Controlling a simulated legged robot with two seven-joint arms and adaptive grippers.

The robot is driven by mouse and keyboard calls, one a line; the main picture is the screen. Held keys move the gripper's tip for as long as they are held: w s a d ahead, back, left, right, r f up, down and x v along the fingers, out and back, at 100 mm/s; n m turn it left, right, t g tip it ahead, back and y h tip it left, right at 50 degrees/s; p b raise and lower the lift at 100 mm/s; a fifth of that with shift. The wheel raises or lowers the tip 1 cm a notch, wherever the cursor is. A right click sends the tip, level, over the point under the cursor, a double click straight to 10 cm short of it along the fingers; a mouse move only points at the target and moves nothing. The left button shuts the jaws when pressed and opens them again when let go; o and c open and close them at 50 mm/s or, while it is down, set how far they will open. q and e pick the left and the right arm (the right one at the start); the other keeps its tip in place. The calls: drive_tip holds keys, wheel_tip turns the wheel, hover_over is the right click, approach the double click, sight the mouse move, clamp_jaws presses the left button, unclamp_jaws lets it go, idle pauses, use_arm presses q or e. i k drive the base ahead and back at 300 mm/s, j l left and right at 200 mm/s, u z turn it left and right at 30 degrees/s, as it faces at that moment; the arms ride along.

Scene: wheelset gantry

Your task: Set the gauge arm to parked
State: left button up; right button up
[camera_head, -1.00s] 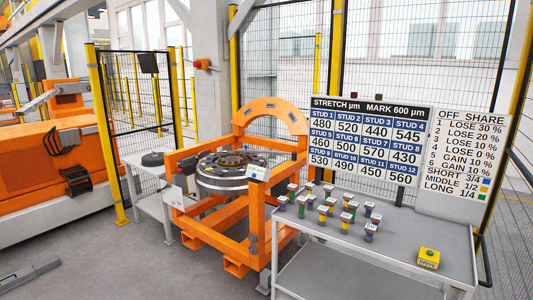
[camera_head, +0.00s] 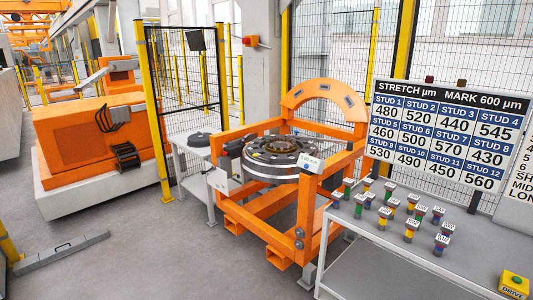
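A grey jointed arm (camera_head: 100,74) reaches out over the big orange machine (camera_head: 95,135) at the left. It may be the gauge arm, but I see no label on it. It slopes down to the left from an upright orange block (camera_head: 120,72). No parked mark is readable. A flat round wheel-like part (camera_head: 275,155) with a ring of studs lies in the orange frame (camera_head: 290,225) at the centre, with a small white tag (camera_head: 309,163) at its right edge. Neither of my grippers is in view.
A grey table (camera_head: 390,265) at right holds several coloured studs (camera_head: 385,218) and a yellow DRIVE button box (camera_head: 514,284). A stretch board (camera_head: 445,135) stands behind. A grey bar (camera_head: 62,252) lies on the floor at left. Floor between bar and frame is clear.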

sight(350, 144)
drive_tip(key=i+j+u, duration=0.2)
drive_tip(key=i, duration=0.65)
drive_tip(key=i+j+u, duration=0.2)
drive_tip(key=i, duration=0.65)
drive_tip(key=i+z, duration=0.4)
drive_tip(key=i+j+z, duration=0.2)
drive_tip(key=z, duration=0.2)
drive_tip(key=i+j+z, duration=0.8)
drive_tip(key=k+l, duration=0.05)
drive_tip(key=l, duration=0.05)
